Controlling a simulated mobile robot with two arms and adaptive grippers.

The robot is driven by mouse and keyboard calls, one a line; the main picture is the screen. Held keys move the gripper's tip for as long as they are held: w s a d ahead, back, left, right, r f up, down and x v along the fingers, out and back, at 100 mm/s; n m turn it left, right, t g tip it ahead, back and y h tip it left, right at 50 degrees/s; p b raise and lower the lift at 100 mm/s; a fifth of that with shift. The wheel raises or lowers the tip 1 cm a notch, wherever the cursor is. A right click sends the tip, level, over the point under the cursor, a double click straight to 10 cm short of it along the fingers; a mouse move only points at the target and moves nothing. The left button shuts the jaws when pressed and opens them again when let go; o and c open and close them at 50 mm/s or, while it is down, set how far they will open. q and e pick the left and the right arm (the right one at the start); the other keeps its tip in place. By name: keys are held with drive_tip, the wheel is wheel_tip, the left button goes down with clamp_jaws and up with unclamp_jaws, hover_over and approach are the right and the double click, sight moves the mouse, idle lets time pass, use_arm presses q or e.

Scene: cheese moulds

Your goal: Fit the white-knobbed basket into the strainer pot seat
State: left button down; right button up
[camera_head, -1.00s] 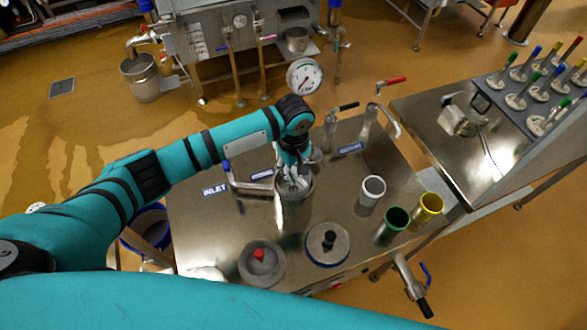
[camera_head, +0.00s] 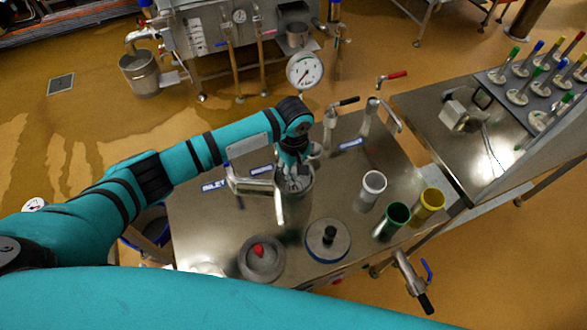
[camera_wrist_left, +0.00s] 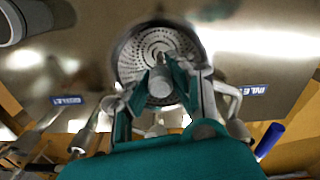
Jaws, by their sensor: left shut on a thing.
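My left gripper (camera_head: 296,182) points down over the steel strainer pot (camera_head: 303,196) on the steel table. In the left wrist view its fingers (camera_wrist_left: 162,84) are shut on a pale, round-ended knob (camera_wrist_left: 160,90). The round perforated plate of the white-knobbed basket (camera_wrist_left: 137,58) shows around the knob. It lies within a darker round rim in that view. The gripper hides most of the basket in the head view, and I cannot tell how deep or how level it sits. My right gripper is not in view.
White (camera_head: 373,187), green (camera_head: 395,217) and yellow (camera_head: 429,205) open cylinders stand right of the pot. Lids with red (camera_head: 259,250) and black (camera_head: 329,235) knobs lie in front. A pipe (camera_head: 248,186) is close on the left; a gauge (camera_head: 305,71) and valves stand behind.

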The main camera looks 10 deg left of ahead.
sight(294, 188)
use_arm(q)
drive_tip(key=shift+f+b, duration=1)
drive_tip(key=shift+f, duration=1.35)
drive_tip(key=c, duration=1.1)
unclamp_jaws()
drive_tip(key=shift+r, duration=0.25)
wheel_tip(294, 188, up, 12)
drive_tip(key=shift+f, duration=0.2)
drive_tip(key=shift+s+f, duration=0.1)
